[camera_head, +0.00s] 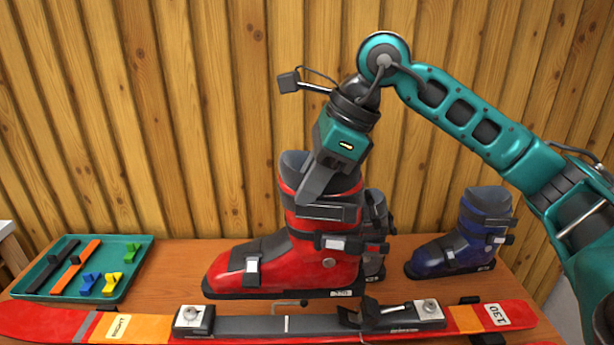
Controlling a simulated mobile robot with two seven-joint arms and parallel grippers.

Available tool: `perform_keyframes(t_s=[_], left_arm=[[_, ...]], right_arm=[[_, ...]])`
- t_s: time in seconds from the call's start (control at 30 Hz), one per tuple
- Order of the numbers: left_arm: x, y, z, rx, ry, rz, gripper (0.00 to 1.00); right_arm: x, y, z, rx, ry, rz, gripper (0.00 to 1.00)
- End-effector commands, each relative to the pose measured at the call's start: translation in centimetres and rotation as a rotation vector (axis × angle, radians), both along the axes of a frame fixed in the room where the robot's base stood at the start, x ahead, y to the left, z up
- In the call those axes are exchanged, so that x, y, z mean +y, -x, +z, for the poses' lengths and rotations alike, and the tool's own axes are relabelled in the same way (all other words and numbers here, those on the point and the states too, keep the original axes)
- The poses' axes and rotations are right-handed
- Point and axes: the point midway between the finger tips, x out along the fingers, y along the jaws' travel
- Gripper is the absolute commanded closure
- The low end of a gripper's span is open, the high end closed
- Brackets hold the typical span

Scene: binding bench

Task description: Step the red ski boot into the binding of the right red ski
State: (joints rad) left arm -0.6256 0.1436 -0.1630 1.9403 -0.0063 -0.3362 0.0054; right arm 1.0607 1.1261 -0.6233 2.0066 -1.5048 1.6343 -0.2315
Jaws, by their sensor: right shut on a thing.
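The red ski boot (300,255) stands upright in the middle, toe to the left, with grey straps and a dark liner. My right gripper (318,188) comes down from above and is shut on the boot's upper cuff. The red ski (258,328) with a "RIGHT" label lies along the front of the bench. Its toe piece (193,318) is at the left and its heel piece (424,310) at the right. The boot's sole shows behind and above the ski, apart from both binding pieces. I cannot tell whether the sole touches the bench. My left gripper is out of view.
A blue boot (462,240) stands at the back right. Another dark boot (377,225) is partly hidden behind the red one. A green tray (140,246) at the left holds strips and small blue, yellow and green pieces. A wooden wall closes the back.

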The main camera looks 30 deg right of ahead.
Motion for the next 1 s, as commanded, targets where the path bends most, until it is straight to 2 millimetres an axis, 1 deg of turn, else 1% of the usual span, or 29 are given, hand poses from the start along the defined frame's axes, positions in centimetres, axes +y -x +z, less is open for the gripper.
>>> perform_keyframes(t_s=[0.17, 0.2, 0.7, 1.0], left_arm=[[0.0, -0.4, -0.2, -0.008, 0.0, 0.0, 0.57], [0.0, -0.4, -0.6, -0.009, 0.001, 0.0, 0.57], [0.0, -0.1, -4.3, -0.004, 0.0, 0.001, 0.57], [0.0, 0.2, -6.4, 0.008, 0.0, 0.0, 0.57]], right_arm=[[0.0, -0.1, -1.1, -0.007, -0.002, -0.001, 1.0], [0.0, -0.1, -1.6, -0.008, -0.003, 0.0, 1.0], [0.0, -0.1, -5.9, -0.008, -0.003, 0.0, 1.0], [0.1, -0.1, -7.9, -0.01, -0.003, 0.0, 1.0]])
